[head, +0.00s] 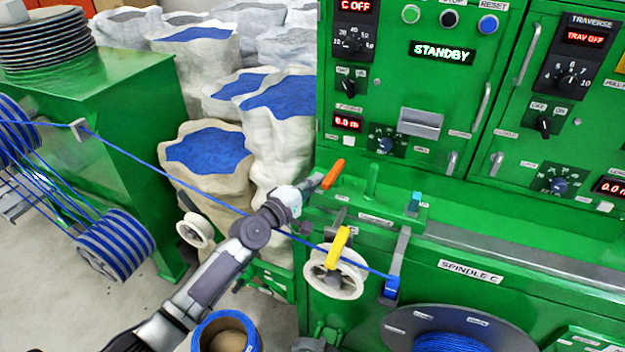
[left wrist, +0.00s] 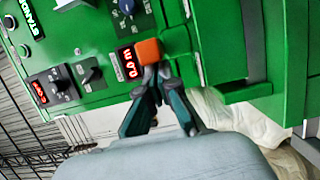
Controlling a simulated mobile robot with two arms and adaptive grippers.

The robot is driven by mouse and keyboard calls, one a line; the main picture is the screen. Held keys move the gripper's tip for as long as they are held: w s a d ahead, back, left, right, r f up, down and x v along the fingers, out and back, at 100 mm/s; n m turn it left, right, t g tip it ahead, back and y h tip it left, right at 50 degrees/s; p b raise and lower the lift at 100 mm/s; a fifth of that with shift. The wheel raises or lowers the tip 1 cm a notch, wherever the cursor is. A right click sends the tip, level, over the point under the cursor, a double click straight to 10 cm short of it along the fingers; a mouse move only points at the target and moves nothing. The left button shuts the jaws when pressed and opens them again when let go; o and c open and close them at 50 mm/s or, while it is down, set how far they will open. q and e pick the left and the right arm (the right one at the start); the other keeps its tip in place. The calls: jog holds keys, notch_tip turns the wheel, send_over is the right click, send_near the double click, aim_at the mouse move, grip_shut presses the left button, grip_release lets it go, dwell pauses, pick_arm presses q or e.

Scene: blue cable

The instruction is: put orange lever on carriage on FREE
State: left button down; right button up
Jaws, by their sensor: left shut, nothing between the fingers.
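The orange lever (head: 333,174) stands tilted up to the right at the left end of the green machine ledge in the head view. Its orange end (left wrist: 148,51) also shows in the left wrist view, right at the fingertips. My left gripper (head: 312,184) reaches up from the lower left, its tips beside the lever's lower part. In the left wrist view the fingers (left wrist: 155,72) are closed together with nothing between them; whether they touch the lever I cannot tell. The lever's base is partly hidden by the gripper, and no FREE marking is readable. My right gripper is not in view.
A blue cable (head: 150,164) runs behind my left arm to a blue guide (head: 391,287). A yellow lever (head: 339,246) sits over a white pulley (head: 335,279). The green control panel (head: 455,110) rises behind. Sacks of blue material (head: 207,160) stand left of it.

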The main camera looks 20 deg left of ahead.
aim_at(328, 188)
pick_arm(q)
jog(key=shift+s+d, duration=0.25)
jog(key=shift+d, duration=0.15)
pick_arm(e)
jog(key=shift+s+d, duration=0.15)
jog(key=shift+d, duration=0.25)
pick_arm(q)
jog(key=shift+s+d+p, duration=0.2)
jog(key=shift+d, duration=0.4)
jog(key=shift+s+d+p, duration=0.2)
jog(key=shift+d, duration=0.35)
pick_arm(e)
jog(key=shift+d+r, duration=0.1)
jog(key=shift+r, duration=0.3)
pick_arm(q)
jog(key=shift+d, duration=0.35)
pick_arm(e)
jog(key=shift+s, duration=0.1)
